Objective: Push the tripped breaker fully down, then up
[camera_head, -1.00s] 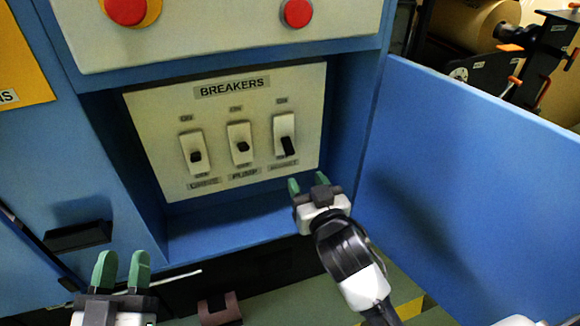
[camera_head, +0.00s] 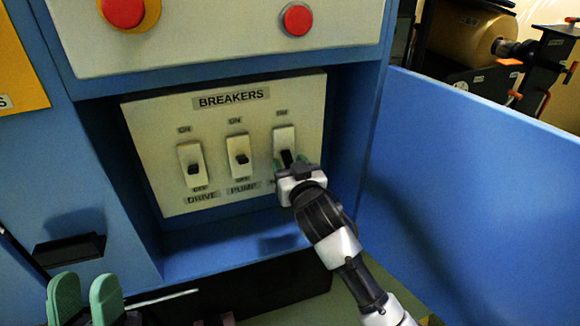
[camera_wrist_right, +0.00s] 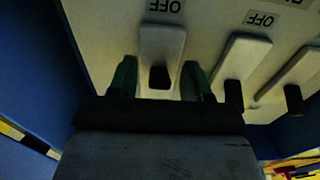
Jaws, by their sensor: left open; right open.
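Three white breakers with black levers sit on the cream BREAKERS panel (camera_head: 158,130): drive (camera_head: 190,165), pump (camera_head: 238,155) and a right one (camera_head: 284,138) whose label is mostly covered by my gripper. My right gripper (camera_head: 292,163) is open at the right breaker's lower half. In the wrist view its green fingertips (camera_wrist_right: 155,78) stand either side of that breaker's black lever (camera_wrist_right: 160,77), with gaps on both sides. I cannot tell the lever's exact position. My left gripper (camera_head: 85,300) is open and empty at the lower left.
The panel is recessed in a blue cabinet, with a ledge below it. A blue door (camera_head: 470,190) stands open at the right. Two red buttons (camera_head: 297,19) are above. A dark handle (camera_head: 70,249) juts out at lower left.

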